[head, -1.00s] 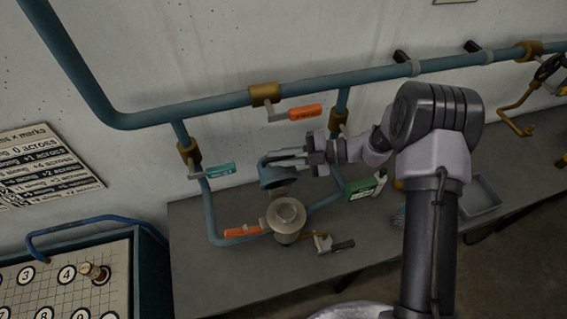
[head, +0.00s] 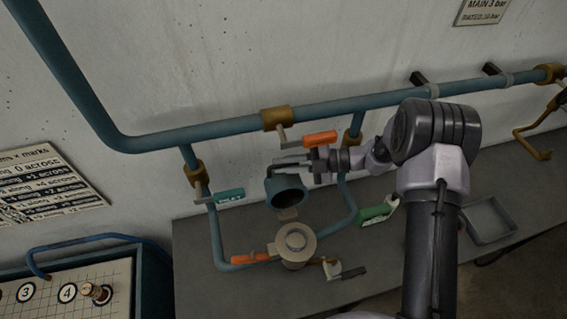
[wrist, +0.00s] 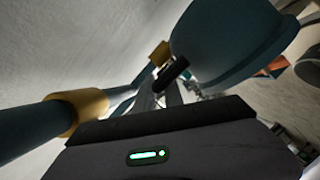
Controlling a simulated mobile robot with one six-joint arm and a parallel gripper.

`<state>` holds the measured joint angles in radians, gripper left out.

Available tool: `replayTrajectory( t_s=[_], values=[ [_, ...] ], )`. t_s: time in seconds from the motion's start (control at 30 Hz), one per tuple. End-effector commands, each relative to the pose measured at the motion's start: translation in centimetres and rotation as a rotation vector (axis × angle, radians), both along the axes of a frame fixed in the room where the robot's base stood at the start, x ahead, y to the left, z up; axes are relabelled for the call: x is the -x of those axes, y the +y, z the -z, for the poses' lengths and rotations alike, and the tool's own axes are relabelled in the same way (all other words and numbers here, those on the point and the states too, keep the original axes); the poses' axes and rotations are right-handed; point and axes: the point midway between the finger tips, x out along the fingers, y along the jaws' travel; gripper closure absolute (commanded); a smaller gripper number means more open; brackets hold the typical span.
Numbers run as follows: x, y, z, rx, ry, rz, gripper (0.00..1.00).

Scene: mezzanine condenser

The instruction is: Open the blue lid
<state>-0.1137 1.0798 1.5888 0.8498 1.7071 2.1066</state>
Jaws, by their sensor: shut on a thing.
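The blue lid (head: 286,193) is a deep, cup-like cap, swung up behind the round metal pot (head: 295,243), with its hollow underside facing my head camera. A hinge piece shows between lid and pot. The pot's top is uncovered. My gripper (head: 287,166) reaches in from the right at the lid's upper back. In the wrist view the lid (wrist: 235,38) fills the upper right, and its short dark handle (wrist: 171,74) stands at my fingers. My gripper is shut on this handle; the exact finger contact is partly hidden.
Blue pipes (head: 220,128) with brass fittings run along the wall close behind the lid. A grey tray (head: 488,222) sits on the bench at right.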

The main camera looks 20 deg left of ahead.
Motion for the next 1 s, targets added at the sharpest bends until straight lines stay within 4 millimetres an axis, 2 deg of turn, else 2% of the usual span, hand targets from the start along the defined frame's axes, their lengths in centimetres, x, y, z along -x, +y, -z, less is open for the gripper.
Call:
replayTrajectory(
  t_s=[0.2,0.23,0.3,0.33,0.77,0.87,1.0],
  values=[
    [0.0,0.0,0.0,0.001,0.001,0.0,1.0],
    [0.0,0.0,0.0,0.001,0.001,0.0,0.81],
    [0.0,0.0,0.0,0.001,0.001,0.0,0.68],
    [0.0,0.0,0.0,0.001,0.001,0.0,0.66],
    [0.0,-0.1,0.0,0.0,0.0,0.0,0.66],
    [-0.3,-1.0,-0.2,0.0,-0.001,0.002,0.66],
    [-1.0,-3.9,-0.8,0.0,-0.002,0.004,0.66]
  ],
)
